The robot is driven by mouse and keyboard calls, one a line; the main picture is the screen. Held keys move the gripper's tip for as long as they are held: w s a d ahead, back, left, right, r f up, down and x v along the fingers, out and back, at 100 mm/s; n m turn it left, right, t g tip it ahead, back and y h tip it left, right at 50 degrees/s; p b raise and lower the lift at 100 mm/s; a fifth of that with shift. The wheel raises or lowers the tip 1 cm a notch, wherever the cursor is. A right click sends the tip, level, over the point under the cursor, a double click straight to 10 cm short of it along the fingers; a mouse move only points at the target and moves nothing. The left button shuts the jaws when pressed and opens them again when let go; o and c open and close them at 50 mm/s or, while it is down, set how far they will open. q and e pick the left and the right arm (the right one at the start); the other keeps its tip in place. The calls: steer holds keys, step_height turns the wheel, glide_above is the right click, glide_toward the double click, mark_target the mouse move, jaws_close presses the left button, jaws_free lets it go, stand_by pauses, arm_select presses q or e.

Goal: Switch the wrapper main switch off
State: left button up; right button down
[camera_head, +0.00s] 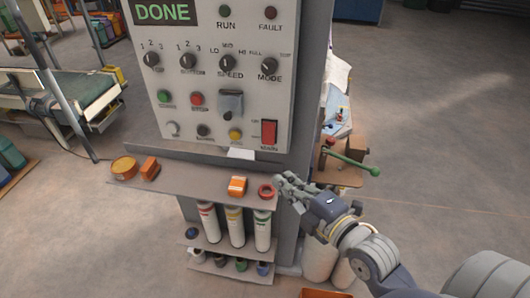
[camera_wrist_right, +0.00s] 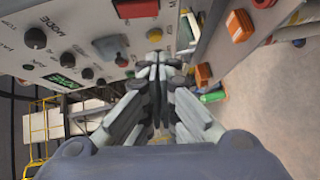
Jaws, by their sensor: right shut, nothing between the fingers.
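The main switch (camera_head: 269,132) is a red rocker in a dark frame at the lower right corner of the grey control panel (camera_head: 228,85), with a label under it. I cannot tell which side of it is pressed. It appears as a red block at the top of the right wrist view (camera_wrist_right: 137,8). My right gripper (camera_head: 281,182) is shut and empty, below and slightly right of the switch, apart from it and in front of the shelf's right end. Its closed fingers also show in the wrist view (camera_wrist_right: 156,62). My left gripper is out of view.
The panel has a DONE screen (camera_head: 162,12), knobs, buttons and a grey covered switch (camera_head: 231,104). The shelf (camera_head: 200,180) below holds an orange box (camera_head: 237,186), a red ring (camera_head: 266,191) and other items. A green-handled lever (camera_head: 352,161) sticks out right. Open floor lies further right.

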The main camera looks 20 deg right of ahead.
mark_target(269, 134)
steer(key=d+p+x, duration=0.2)
steer(key=p+x, duration=0.2)
steer(key=x, duration=0.9)
steer(key=shift+d+f, duration=0.25)
steer(key=shift+d, duration=0.2)
steer(key=shift+w, duration=0.1)
